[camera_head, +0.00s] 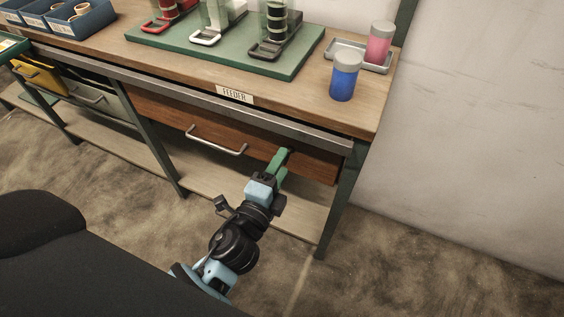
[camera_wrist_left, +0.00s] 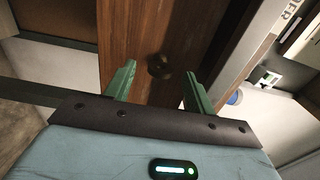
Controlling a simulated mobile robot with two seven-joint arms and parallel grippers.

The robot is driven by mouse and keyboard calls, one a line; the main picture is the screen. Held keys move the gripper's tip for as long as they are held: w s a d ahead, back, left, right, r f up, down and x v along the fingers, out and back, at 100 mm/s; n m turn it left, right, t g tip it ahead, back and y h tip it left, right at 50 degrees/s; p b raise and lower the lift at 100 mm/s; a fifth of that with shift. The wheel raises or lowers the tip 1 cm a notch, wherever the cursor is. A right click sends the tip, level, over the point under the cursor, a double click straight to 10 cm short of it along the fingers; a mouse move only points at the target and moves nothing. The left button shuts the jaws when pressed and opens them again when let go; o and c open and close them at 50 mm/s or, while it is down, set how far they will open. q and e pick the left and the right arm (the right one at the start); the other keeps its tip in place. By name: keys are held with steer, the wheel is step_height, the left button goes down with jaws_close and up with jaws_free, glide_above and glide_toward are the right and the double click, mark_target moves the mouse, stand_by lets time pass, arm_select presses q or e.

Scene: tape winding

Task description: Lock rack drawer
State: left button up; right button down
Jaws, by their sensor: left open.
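The brown wooden drawer front (camera_head: 170,110) sits under the tabletop marked FEEDER (camera_head: 235,93), with a metal bar handle (camera_head: 217,143). It looks flush with the bench. My left gripper (camera_head: 281,160) is at the right part of this front, right of the handle. In the left wrist view its green fingers are open, with a dark round lock or knob (camera_wrist_left: 160,66) on the wood (camera_wrist_left: 150,25) between and beyond them. I cannot tell whether the fingers touch it. The gripper hides the lock in the head view. My right gripper is not in view.
A green board (camera_head: 215,50) with several fixtures stands on the bench. A blue jar (camera_head: 344,78) and a tray (camera_head: 384,66) with a pink jar (camera_head: 379,42) are near the right end. A green bench leg (camera_head: 340,200) stands right of my gripper. A lower shelf (camera_head: 215,196) lies below.

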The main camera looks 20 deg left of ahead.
arm_select(q)
steer(key=s, duration=0.6)
steer(key=shift+s+b, duration=0.15)
steer(key=shift+b, duration=0.2)
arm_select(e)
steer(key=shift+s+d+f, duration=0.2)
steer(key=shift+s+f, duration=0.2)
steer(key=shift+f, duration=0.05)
arm_select(q)
steer(key=shift+a, duration=0.1)
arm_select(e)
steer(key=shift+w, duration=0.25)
